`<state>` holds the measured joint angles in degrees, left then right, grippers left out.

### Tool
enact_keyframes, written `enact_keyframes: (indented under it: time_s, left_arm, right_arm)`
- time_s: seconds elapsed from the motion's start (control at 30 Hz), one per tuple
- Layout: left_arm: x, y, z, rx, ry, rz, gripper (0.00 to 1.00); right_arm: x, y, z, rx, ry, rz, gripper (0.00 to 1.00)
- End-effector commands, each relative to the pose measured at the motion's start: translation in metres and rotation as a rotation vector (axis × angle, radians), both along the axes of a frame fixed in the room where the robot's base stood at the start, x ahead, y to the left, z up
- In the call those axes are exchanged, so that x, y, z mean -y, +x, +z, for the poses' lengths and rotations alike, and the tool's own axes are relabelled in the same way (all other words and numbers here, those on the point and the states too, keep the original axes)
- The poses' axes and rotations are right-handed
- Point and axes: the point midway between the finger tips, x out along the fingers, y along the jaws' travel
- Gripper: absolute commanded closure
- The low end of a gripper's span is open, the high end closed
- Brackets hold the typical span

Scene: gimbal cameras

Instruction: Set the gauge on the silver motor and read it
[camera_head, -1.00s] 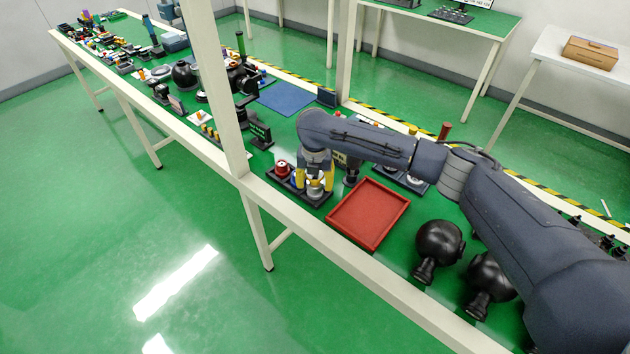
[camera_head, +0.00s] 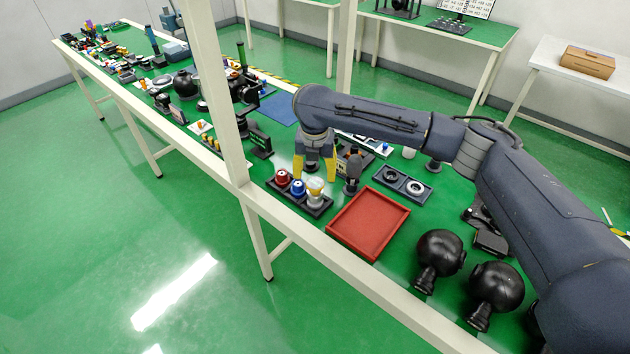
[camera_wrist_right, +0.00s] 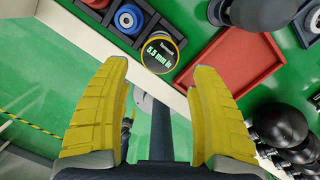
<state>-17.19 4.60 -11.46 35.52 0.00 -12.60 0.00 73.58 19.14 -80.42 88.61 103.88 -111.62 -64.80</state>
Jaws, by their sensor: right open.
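A dark rack (camera_head: 309,205) holds a red motor (camera_head: 282,177), a blue motor (camera_head: 297,188) and, at its right end, the pale silver motor (camera_head: 314,197). The round gauge (camera_head: 316,184) with a yellow rim appears to sit on top of the silver motor. In the right wrist view the gauge (camera_wrist_right: 160,52) faces the camera with a lit display reading about "5.5 mm"; the last characters are unclear. My right gripper (camera_head: 315,172) has yellow fingers spread wide and empty, above and behind the gauge. The silver motor is mostly hidden under the gauge in the wrist view.
A red tray (camera_head: 369,224) lies right of the rack. A dark upright tool (camera_head: 353,172) stands close to my right gripper. A black two-hole holder (camera_head: 402,181) stands behind the tray. The bench edge runs along the front.

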Motion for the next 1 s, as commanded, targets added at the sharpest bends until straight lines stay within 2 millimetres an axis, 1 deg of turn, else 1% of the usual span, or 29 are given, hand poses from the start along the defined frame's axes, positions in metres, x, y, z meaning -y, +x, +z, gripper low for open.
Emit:
enact_keyframes:
  time_s: [0.03,0.1,0.23,0.4,0.73,0.87,0.97,1.0]
  left_arm:
    - [0.0,0.0,0.0,0.0,0.0,0.0,0.56]
    - [0.0,0.0,0.0,0.0,0.0,0.0,0.56]
    - [0.0,0.0,0.0,0.0,0.0,0.0,0.56]
    - [0.0,0.0,0.0,0.0,0.0,0.0,0.56]
    - [0.001,0.0,0.0,0.0,0.0,0.0,0.56]
    - [0.001,0.001,0.0,0.001,-0.001,-0.001,0.56]
    - [0.002,0.001,0.0,0.002,-0.002,0.0,0.56]
    - [0.002,0.001,0.0,0.002,-0.002,0.0,0.56]
  right_arm:
    - [0.0,0.0,0.007,0.004,-0.001,0.0,0.38]
    - [0.0,-0.001,0.013,0.002,-0.001,0.001,0.38]
    - [0.0,-0.002,0.022,0.002,0.0,0.0,0.38]
    - [0.0,-0.003,0.025,0.0,0.0,-0.001,0.38]
    - [-0.001,-0.003,0.025,-0.001,0.001,-0.002,0.38]
    - [-0.009,-0.008,0.016,-0.016,0.028,-0.037,0.38]
    - [-0.028,-0.017,-0.003,-0.053,0.09,-0.127,0.38]
    - [-0.039,-0.022,-0.012,-0.076,0.123,-0.18,0.38]
